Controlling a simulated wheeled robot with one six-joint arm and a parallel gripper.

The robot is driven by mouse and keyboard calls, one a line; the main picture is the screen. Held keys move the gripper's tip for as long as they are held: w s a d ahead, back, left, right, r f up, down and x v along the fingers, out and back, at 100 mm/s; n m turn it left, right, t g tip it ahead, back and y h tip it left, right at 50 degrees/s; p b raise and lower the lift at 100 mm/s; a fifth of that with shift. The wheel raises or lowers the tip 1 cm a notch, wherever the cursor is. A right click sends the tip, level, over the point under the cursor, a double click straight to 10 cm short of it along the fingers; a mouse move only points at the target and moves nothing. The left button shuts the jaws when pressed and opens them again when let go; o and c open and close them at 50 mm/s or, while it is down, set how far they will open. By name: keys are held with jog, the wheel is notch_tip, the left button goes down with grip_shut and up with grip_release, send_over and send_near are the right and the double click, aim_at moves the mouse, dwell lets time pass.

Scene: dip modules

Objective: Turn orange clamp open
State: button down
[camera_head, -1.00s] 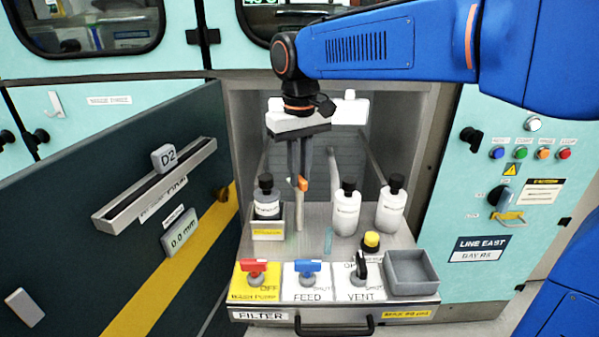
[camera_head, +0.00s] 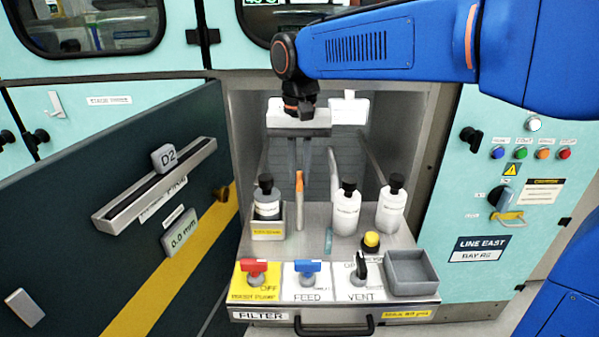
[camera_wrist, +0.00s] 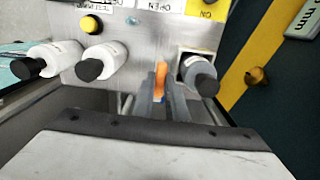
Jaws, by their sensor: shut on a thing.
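The orange clamp (camera_head: 299,181) stands upright in the middle of the drawer shelf, between the boxed bottle and the white bottles. It also shows in the wrist view (camera_wrist: 161,76) between the fingertips. My gripper (camera_head: 300,172) reaches down from above and is shut on the clamp. The fingers hide part of it. A pale upright piece shows below the orange part.
White bottles (camera_head: 346,212) (camera_head: 390,209) stand right. Red (camera_head: 255,268), blue (camera_head: 307,268) and black (camera_head: 361,266) handles, a yellow button (camera_head: 371,240) and a grey bin (camera_head: 411,275) line the front.

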jog(key=c, duration=1.8)
grip_release()
jog(key=shift+o, duration=0.2)
jog(key=shift+r, duration=0.1)
notch_tip(320, 180, up, 17)
jog(key=shift+s+r, duration=0.1)
